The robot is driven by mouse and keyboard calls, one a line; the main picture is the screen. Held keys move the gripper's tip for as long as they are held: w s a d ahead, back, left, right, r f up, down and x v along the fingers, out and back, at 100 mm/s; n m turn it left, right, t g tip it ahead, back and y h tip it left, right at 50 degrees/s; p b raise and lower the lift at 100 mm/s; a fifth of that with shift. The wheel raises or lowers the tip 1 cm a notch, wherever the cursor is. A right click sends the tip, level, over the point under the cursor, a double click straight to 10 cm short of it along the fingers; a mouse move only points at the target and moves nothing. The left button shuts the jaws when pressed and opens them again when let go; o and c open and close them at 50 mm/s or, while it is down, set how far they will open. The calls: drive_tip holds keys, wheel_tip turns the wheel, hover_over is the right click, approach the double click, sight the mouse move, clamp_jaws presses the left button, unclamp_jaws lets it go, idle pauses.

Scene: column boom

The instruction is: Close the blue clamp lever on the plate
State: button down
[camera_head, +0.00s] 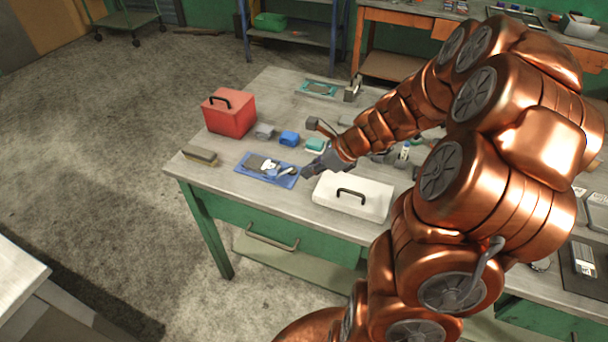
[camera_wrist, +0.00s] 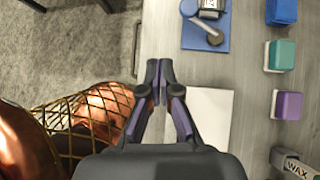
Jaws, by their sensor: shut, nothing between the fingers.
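The blue plate (camera_head: 245,175) lies near the front left edge of the workbench and also shows at the top of the wrist view (camera_wrist: 190,42). My gripper (camera_head: 306,173) is just right of the plate, apart from the lever. In the wrist view its fingertips (camera_wrist: 159,70) are together and empty.
A white box with a black handle (camera_head: 353,196) stands right of my gripper. A red box (camera_head: 229,112), a brush-like block (camera_head: 200,155) and small blue (camera_head: 289,138) and teal blocks (camera_head: 315,144) stand around the plate. The bench top in front of the plate is bare.

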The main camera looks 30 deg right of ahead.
drive_tip(key=shift+s+d+r, duration=0.15)
drive_tip(key=shift+s+r, duration=0.15)
idle(0.5)
drive_tip(key=s+a+r+n+g, duration=0.4)
drive_tip(key=s+a+n+g, duration=0.1)
drive_tip(key=s+a+n, duration=0.75)
drive_tip(key=s+r+n+g+h, duration=0.2)
drive_tip(key=s+n+h, duration=0.3)
drive_tip(key=s+n, duration=0.9)
drive_tip(key=shift+d+r+n+g+h, duration=0.2)
drive_tip(key=shift+n+g+h, duration=0.1)
drive_tip(key=shift+n, duration=0.05)
drive_tip(key=shift+w, duration=0.1)
